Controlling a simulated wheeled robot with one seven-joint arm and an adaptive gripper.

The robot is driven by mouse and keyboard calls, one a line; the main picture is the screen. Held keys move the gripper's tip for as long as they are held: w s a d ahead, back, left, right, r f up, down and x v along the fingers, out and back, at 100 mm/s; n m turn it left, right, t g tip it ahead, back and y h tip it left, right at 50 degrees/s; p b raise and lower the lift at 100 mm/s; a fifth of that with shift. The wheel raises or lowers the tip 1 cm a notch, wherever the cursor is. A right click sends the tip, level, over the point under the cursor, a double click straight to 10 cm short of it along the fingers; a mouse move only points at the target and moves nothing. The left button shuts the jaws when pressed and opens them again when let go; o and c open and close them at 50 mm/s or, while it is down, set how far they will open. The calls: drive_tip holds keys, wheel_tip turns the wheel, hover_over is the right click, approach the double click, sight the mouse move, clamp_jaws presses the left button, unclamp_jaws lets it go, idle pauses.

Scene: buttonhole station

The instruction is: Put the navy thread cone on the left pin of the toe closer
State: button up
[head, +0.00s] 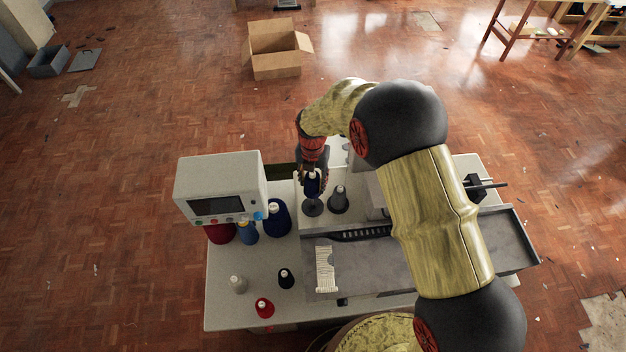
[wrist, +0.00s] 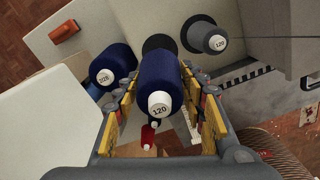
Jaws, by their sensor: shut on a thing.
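My gripper (head: 313,176) points down over the machine, shut on a navy thread cone (head: 312,186). In the wrist view the cone (wrist: 160,78), its top marked 120, sits between the yellow finger pads of my gripper (wrist: 158,98). A dark round base (head: 312,208) of the toe closer shows just below the held cone; it also shows in the wrist view (wrist: 158,42). The cone looks upright and above this base; the pin itself is hidden. A grey cone (head: 338,199), also marked 120 in the wrist view (wrist: 208,38), stands on the neighbouring right base.
A larger navy cone (head: 278,220), a blue cone (head: 248,232) and a dark red cone (head: 220,233) stand left, by the control box (head: 220,185). White (head: 238,284), black (head: 286,278) and red (head: 264,307) small cones stand in front. A metal tray (head: 490,245) lies right.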

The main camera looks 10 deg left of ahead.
drive_tip(key=shift+f+b, duration=2.3)
drive_tip(key=shift+f, duration=2.25)
drive_tip(key=shift+f+b, duration=0.35)
drive_tip(key=shift+f, duration=0.15)
drive_tip(key=o, duration=1.3)
drive_tip(key=shift+r, duration=0.1)
wheel_tip(320, 180, up, 12)
drive_tip(key=shift+f, duration=0.1)
